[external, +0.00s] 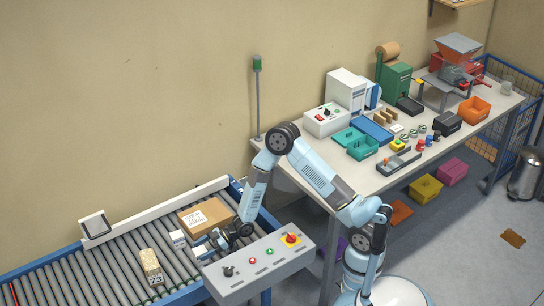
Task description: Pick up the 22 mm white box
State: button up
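A small white box (177,238) stands on the roller conveyor (110,275), just in front of a brown cardboard box. My gripper (207,243) is low over the conveyor, just right of the white box. Its light-coloured finger parts point left toward the box, and a narrow gap seems to lie between them and it. The fingers are too small in this view to tell whether they are open or shut. The size of the box cannot be read.
The brown cardboard box (206,216) with a white label lies behind my gripper. A beige speckled box (150,265) marked 73 stands to the left. A grey control panel (259,264) edges the conveyor close to my gripper. A cluttered workbench (345,173) stands at right.

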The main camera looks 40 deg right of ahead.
jog(key=c, duration=1)
jog(key=shift+r, duration=0.1)
